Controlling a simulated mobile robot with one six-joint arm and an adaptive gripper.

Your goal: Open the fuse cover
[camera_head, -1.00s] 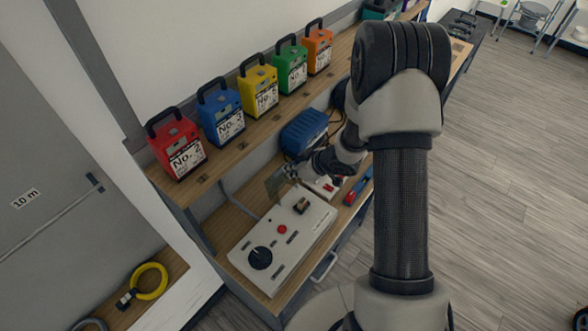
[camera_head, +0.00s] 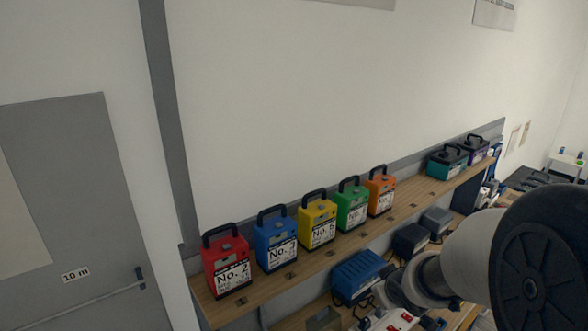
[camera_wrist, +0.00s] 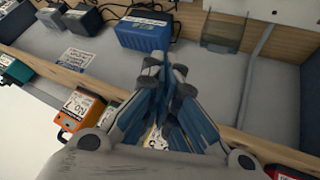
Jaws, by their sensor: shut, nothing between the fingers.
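The fuse cover (camera_wrist: 222,32) is a clear, tinted flap seen near the top of the wrist view, to the right of a blue box. It also shows at the bottom edge of the head view (camera_head: 323,319), where it stands raised. The control panel it belongs to is almost wholly out of the head view now. My gripper (camera_wrist: 168,72) is shut and empty in the wrist view. Its fingertips are below and left of the cover, and apart from it in the picture. The head view does not show my fingertips clearly.
The blue box (camera_head: 360,277) stands on the lower bench level. Above it, a shelf holds red (camera_head: 227,267), blue, yellow, green and orange battery packs. Dark boxes (camera_head: 410,240) stand farther right. A grey door (camera_head: 70,190) is at the left.

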